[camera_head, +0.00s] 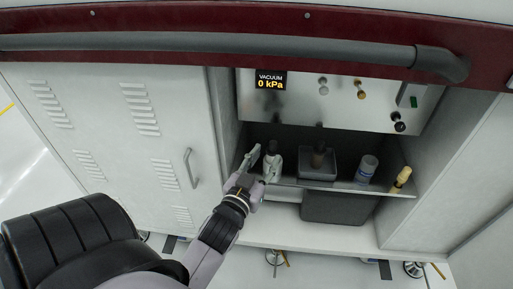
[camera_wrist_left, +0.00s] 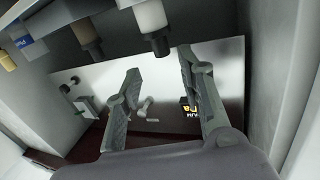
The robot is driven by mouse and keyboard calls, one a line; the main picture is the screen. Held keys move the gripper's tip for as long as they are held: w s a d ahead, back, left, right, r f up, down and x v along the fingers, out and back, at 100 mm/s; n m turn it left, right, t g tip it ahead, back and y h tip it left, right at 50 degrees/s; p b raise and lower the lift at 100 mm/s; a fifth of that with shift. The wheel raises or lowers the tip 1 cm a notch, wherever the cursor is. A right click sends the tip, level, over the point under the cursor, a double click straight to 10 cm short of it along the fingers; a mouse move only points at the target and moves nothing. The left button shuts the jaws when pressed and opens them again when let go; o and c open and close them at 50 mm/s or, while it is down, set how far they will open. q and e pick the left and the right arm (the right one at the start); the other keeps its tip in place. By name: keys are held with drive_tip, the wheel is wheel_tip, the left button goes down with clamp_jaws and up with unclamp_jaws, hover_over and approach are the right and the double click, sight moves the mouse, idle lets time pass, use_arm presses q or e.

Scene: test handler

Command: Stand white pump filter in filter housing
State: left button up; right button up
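My left gripper (camera_head: 261,161) is open at the left end of the shelf in the head view. Its spread fingers also show in the left wrist view (camera_wrist_left: 159,60), with nothing between them. A pale cylinder with a dark cap (camera_wrist_left: 151,16), apparently the white pump filter, is just beyond the fingertips. In the head view its dark top (camera_head: 271,147) shows beside the fingers, which partly hide its body. I cannot tell which part is the filter housing. My right gripper is not in view.
A blue-labelled bottle (camera_head: 366,170) and a yellowish piece (camera_head: 401,180) stand on the right of the shelf. A steel panel (camera_head: 300,95) with knobs and a vacuum display (camera_head: 270,80) is above. A cabinet door (camera_head: 120,140) is left, a red edge with grey rail (camera_head: 200,42) above.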

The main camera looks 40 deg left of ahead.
use_arm(q)
drive_tip(key=s+d+f+m+g+h, duration=0.2)
drive_tip(key=s+d+f+g, duration=0.3)
drive_tip(key=s, duration=0.4)
drive_tip(key=s+d+f+m+g+h, duration=0.2)
drive_tip(key=s+d+f+g, duration=0.3)
drive_tip(key=s+f+g, duration=0.3)
wheel_tip(320, 180, down, 2)
drive_tip(key=shift+s+f+g+h, duration=0.1)
drive_tip(key=shift+s+g+h, duration=0.2)
drive_tip(key=shift+s, duration=0.65)
drive_tip(key=shift+d+f, duration=0.1)
